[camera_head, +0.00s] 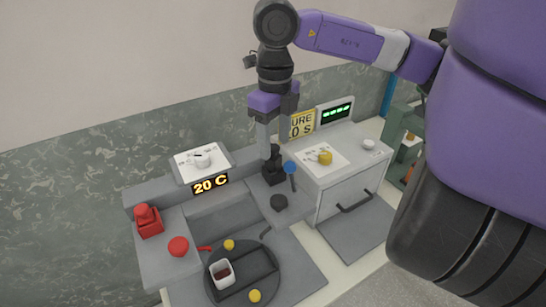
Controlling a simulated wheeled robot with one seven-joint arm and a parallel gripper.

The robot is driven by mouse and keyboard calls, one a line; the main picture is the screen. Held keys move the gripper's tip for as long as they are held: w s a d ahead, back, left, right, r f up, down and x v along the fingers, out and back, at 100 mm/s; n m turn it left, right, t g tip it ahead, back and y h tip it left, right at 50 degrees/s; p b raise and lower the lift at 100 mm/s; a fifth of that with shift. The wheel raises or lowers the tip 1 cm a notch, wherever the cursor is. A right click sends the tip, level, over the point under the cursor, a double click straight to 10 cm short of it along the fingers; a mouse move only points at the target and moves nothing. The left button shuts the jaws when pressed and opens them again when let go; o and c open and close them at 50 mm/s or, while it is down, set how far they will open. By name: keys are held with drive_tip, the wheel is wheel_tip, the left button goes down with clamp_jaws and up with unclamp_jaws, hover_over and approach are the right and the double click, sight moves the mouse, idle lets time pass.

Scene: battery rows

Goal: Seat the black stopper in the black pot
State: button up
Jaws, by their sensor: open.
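The black pot (273,178) looks like a square block with a narrower upper part. It stands on the grey right-hand ledge of the bench unit. My gripper (268,146) points down just above and behind the black pot's top. It is open, with nothing visible between its fingers. Its fingertips overlap the pot's top in this view, so I cannot tell whether they touch it.
A blue-headed piece (290,167) is close right of the pot. A red pot (148,221) and red round piece (178,246) are at left. A dark round tray (217,294) holds a white cup and yellow pieces. A white cabinet (349,188) stands at right.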

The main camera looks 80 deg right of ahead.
sight(273, 146)
drive_tip(key=shift+w+f+p, duration=0.15)
drive_tip(key=shift+f+p, duration=0.55)
drive_tip(key=shift+f, duration=1.6)
clamp_jaws()
